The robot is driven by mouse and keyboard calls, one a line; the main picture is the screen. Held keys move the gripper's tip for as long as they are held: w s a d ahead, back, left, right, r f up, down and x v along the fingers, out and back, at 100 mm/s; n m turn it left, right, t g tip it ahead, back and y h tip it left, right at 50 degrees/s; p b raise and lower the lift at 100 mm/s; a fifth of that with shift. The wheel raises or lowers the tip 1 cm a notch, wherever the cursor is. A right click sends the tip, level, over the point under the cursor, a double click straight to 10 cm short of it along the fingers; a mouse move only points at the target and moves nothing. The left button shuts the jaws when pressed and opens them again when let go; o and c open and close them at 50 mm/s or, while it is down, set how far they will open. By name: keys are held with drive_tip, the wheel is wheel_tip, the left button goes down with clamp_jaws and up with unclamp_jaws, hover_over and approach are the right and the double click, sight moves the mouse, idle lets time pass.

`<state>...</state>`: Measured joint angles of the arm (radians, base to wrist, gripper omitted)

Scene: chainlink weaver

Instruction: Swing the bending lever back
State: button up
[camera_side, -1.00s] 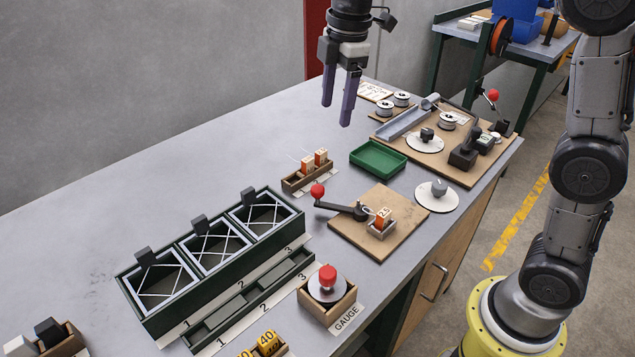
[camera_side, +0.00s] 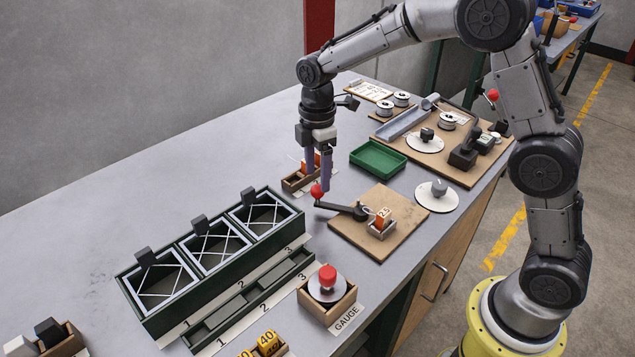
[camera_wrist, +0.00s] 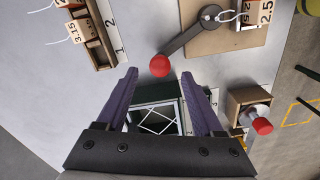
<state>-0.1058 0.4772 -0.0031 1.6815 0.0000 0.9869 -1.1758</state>
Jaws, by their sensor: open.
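The bending lever (camera_side: 340,207) is a dark arm on a wooden board (camera_side: 365,245), with a red ball knob (camera_side: 317,190) at its left end. In the wrist view the lever (camera_wrist: 187,37) runs from its round pivot down-left to the red knob (camera_wrist: 160,66). My gripper (camera_side: 318,184) points down with its purple fingers just above and behind the knob. In the wrist view my gripper (camera_wrist: 165,80) is open, and the knob shows just beyond and between the fingertips. I cannot tell if a finger touches it. An orange block marked 2.5 (camera_side: 383,217) sits in a holder on the board.
A wooden rack with orange-tagged pieces (camera_side: 292,183) stands close behind my gripper. A green three-bay rack (camera_side: 160,318) lies to the left, and a gauge box with a red knob (camera_side: 345,305) in front. A green tray (camera_side: 378,158) and a white dial (camera_side: 436,205) stand to the right.

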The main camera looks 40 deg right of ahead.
sight(317, 186)
drive_tip(key=shift+f, duration=1.65)
clamp_jaws()
